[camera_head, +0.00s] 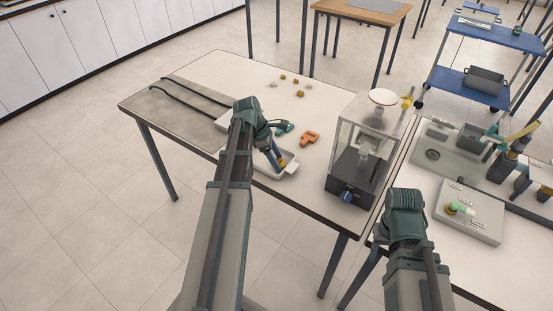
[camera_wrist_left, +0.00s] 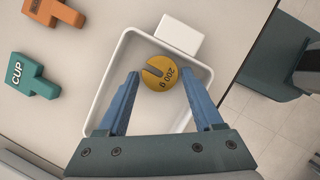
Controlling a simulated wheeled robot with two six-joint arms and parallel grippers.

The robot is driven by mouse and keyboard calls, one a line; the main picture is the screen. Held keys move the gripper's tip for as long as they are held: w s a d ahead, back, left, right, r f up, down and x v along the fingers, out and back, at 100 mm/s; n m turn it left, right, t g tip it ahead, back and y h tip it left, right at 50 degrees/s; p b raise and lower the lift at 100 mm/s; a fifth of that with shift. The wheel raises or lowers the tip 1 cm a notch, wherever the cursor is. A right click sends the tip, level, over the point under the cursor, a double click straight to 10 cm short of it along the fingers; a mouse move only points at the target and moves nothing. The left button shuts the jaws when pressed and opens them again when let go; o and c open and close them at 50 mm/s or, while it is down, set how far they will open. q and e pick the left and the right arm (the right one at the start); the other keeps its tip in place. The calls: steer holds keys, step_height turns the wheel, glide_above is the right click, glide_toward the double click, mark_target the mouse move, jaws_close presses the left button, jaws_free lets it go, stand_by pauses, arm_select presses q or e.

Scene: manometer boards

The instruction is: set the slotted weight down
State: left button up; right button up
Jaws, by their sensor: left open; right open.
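The slotted weight (camera_wrist_left: 160,74) is a yellow disc marked "200 g" with a dark slot. In the left wrist view it appears flat inside the white tray (camera_wrist_left: 209,76), near its far wall. My left gripper (camera_wrist_left: 160,76) is open, with one blue finger on each side of the weight and a narrow gap showing at both sides. In the head view, my left gripper (camera_head: 278,160) points down into the tray (camera_head: 289,173), and the weight is partly hidden there. My right arm is at the lower right; its fingers do not show.
A teal "CUP" block (camera_wrist_left: 33,77) and an orange block (camera_head: 310,138) lie beside the tray. A clear-sided case (camera_head: 365,145) stands to the right. The table edge is close to the tray.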

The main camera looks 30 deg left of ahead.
arm_select(q)
steer(key=p+v, duration=1.1)
steer(key=v, duration=0.1)
steer(key=s+d+m+y, duration=0.1)
steer(key=s+d+m, duration=0.3)
steer(key=d+m, duration=0.5)
steer(key=s+d+f+m+g+y, duration=0.1)
steer(key=s+d+m+y, duration=0.1)
steer(key=s+d+m, duration=0.3)
steer(key=s+d+m+g+y, duration=0.1)
steer(key=s+d+m, duration=0.3)
steer(key=d+m, duration=0.9)
steer(key=d+y, duration=0.1)
steer(key=d, duration=0.5)
steer(key=shift+s+f, duration=0.2)
steer(key=shift+s, duration=0.1)
